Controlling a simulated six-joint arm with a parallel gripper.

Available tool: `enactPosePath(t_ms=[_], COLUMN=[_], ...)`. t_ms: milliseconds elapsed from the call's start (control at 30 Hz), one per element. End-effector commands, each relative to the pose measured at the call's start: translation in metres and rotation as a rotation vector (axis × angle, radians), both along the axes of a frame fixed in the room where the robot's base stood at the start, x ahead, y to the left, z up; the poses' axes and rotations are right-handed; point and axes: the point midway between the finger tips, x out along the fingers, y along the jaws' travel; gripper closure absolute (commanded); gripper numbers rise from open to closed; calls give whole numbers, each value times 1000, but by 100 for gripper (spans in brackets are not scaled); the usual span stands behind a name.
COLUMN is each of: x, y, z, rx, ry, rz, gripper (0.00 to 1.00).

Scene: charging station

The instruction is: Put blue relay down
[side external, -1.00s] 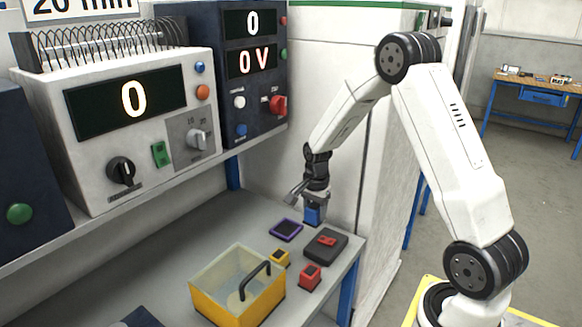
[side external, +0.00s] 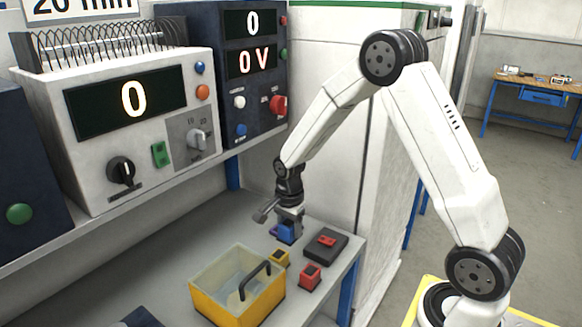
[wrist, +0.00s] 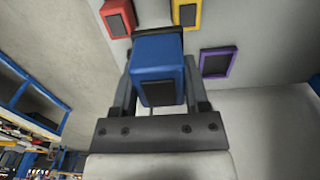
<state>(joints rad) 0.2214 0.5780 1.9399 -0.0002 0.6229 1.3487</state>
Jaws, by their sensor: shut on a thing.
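My gripper (side external: 289,214) is shut on the blue relay (side external: 287,233) and holds it low over the bench. In the wrist view the relay (wrist: 157,62) sits between the two fingers, with a dark panel on its near face. I cannot tell whether the relay touches the bench.
A yellow block (side external: 281,259) and a red block (side external: 310,278) stand near the relay. A dark box (side external: 337,248) with a red part on top is to its right. A yellow-based clear bin (side external: 222,302) with a handle stands in front. Bench behind is clear.

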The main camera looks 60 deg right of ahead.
Motion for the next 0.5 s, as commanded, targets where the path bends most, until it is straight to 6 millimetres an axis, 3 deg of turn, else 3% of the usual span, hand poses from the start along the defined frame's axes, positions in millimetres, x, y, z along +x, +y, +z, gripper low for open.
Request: enactPosePath(t_ms=[167, 500], x=[1, 8], y=[16, 17], z=[0, -4], rx=[0, 0], ry=[-1, 0], rz=[0, -1], gripper=[100, 100])
